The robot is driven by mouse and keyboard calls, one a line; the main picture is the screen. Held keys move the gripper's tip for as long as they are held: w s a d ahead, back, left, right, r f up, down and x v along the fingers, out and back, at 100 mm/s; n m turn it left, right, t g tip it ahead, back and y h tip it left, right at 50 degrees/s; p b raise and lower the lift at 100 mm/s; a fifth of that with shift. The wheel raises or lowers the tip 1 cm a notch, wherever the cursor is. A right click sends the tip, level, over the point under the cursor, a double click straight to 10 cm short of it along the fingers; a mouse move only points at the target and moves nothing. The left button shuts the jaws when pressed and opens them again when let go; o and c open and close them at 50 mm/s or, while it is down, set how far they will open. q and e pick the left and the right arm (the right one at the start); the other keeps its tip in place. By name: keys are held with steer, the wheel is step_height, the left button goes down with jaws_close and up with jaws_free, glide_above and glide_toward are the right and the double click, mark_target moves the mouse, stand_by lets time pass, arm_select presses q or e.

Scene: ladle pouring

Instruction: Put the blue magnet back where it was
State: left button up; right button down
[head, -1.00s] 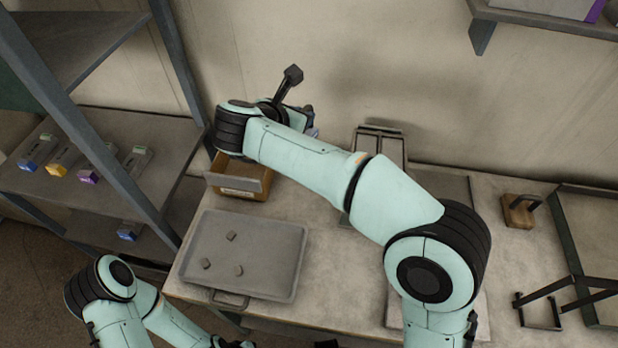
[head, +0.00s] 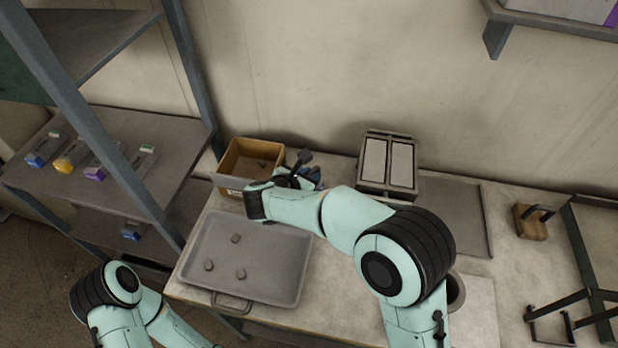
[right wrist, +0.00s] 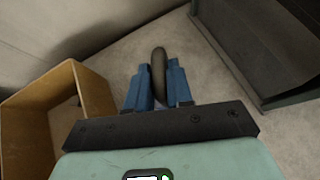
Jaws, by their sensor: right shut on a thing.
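My right gripper (head: 314,176) is over the back of the bench, between the wooden box and the framed two-panel rack. In the right wrist view its blue fingers (right wrist: 157,85) are shut on a dark, rounded, narrow thing (right wrist: 158,68). I cannot tell its full shape, or whether it is the magnet, since no blue magnet stands out in either view. The fingers are partly hidden by the wrist in the head view. My left arm is at the bottom left of the head view, with its gripper out of frame.
The open wooden box (head: 232,158) holds a small dark lump; it also shows in the right wrist view (right wrist: 88,92). The rack (head: 388,188) stands right of the gripper. A grey tray (head: 283,290) holds three grey lumps. Shelves (head: 100,205) with small coloured boxes stand left.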

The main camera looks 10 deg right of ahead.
steer(key=shift+f, duration=0.35)
steer(key=shift+f, duration=0.1)
steer(key=shift+f, duration=0.15)
steer(key=c, duration=1)
jaws_free()
steer(key=shift+r, duration=0.4)
steer(key=v, duration=1.1)
steer(key=shift+s+a+b, duration=0.3)
steer(key=shift+s+b, duration=0.05)
steer(key=shift+b, duration=0.05)
